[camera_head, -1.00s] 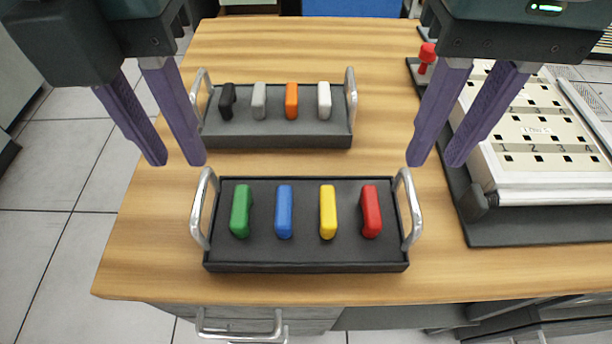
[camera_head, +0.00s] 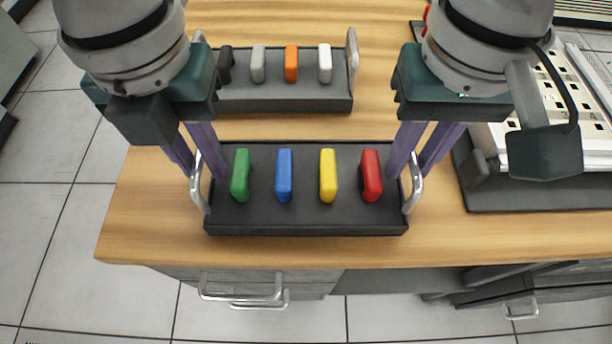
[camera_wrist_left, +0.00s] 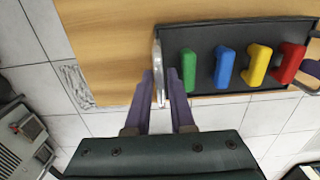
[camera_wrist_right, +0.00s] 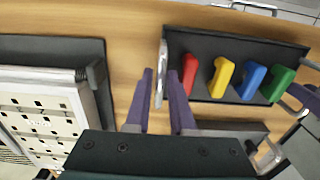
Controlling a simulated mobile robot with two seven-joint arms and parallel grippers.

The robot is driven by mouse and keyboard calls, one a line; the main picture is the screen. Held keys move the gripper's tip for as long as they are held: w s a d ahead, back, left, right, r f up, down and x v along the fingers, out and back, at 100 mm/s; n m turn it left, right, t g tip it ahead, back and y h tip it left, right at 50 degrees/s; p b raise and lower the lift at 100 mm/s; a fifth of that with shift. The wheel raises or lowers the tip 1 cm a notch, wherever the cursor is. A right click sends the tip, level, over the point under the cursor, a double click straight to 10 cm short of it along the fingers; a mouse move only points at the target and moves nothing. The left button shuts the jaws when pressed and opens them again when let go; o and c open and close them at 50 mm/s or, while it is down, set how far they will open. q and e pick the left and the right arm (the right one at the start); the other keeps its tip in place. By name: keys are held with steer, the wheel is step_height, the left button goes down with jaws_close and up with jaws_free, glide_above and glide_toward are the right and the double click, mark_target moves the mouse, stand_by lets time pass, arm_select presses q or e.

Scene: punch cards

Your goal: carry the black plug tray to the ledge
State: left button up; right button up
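The black plug tray (camera_head: 305,227) sits on the wooden table near its front edge. It holds a green, a blue, a yellow and a red plug in a row, and has a metal handle at each end. My left gripper (camera_head: 205,177) is open, its purple fingers either side of the left handle (camera_wrist_left: 158,75). My right gripper (camera_head: 410,177) is open, its fingers either side of the right handle (camera_wrist_right: 162,70). Neither gripper visibly pinches its handle. I cannot make out the ledge for certain.
A second, dark grey tray (camera_head: 285,104) with black, grey, orange and white plugs stands behind. A pale slotted, numbered device (camera_head: 560,110) on a dark base is to the right. Drawers with metal handles (camera_head: 240,290) are below the table's front edge.

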arm_select(q)
jaws_close()
arm_select(e)
jaws_close()
stand_by(0.9)
